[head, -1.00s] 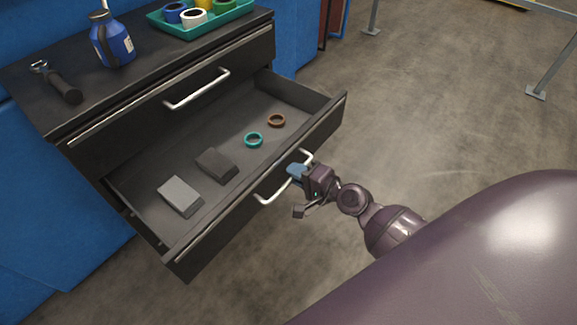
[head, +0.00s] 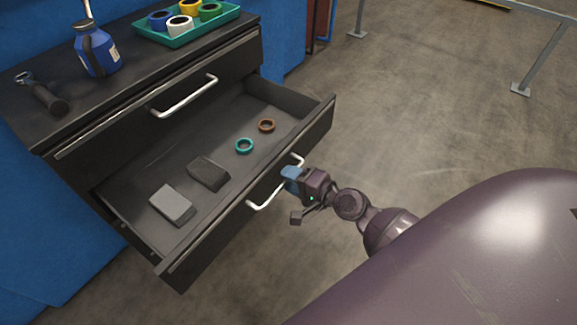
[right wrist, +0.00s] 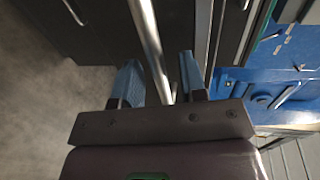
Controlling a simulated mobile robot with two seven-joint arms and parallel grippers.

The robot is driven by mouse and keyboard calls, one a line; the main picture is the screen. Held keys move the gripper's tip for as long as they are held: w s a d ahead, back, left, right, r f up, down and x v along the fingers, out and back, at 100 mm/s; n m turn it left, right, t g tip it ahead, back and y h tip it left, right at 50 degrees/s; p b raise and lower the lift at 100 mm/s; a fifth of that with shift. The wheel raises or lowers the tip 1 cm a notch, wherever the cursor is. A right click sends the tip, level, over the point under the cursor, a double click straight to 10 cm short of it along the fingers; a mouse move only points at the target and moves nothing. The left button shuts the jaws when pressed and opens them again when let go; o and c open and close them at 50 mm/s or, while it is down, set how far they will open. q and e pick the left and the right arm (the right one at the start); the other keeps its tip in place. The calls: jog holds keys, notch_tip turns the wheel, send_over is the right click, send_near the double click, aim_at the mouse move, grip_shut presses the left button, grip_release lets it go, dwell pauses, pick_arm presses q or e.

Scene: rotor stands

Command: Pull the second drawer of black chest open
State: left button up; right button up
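The black chest (head: 75,142) stands at the left in the head view. Its second drawer (head: 222,221) is pulled well out, with its inside showing. The drawer's silver handle (head: 265,202) runs along its front. My right gripper (head: 289,178) is at the far part of this handle. In the right wrist view, the handle (right wrist: 150,40) passes between the two blue fingers of my right gripper (right wrist: 160,82). The fingers stand apart, with a gap on each side of the bar. My left gripper is not in view.
The drawer holds a grey block (head: 172,205), a dark block (head: 209,173), a teal ring (head: 244,146) and a brown ring (head: 267,125). On top are a blue bottle (head: 98,54), a tool (head: 42,93) and a teal tray (head: 205,30) of rolls.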

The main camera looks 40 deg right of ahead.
pick_arm(q)
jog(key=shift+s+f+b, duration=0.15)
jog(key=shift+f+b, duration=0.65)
jog(key=shift+b, duration=0.1)
pick_arm(e)
jog(key=v, duration=0.9)
jog(key=shift+s, duration=0.35)
jog(key=shift+d, duration=0.1)
pick_arm(q)
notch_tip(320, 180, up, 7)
jog(key=p, duration=0.8)
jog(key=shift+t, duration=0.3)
pick_arm(e)
jog(key=s+a+f+n+g+h, duration=0.1)
jog(key=s+a+n+h, duration=0.1)
jog(key=s+n, duration=0.4)
jog(key=s+a+f+n+g+h, duration=0.1)
jog(key=s+n+g+h, duration=0.1)
jog(key=s+n, duration=0.5)
jog(key=shift+a+f+n+g+h, duration=0.35)
jog(key=shift+n+h, duration=0.35)
jog(key=shift+n, duration=0.4)
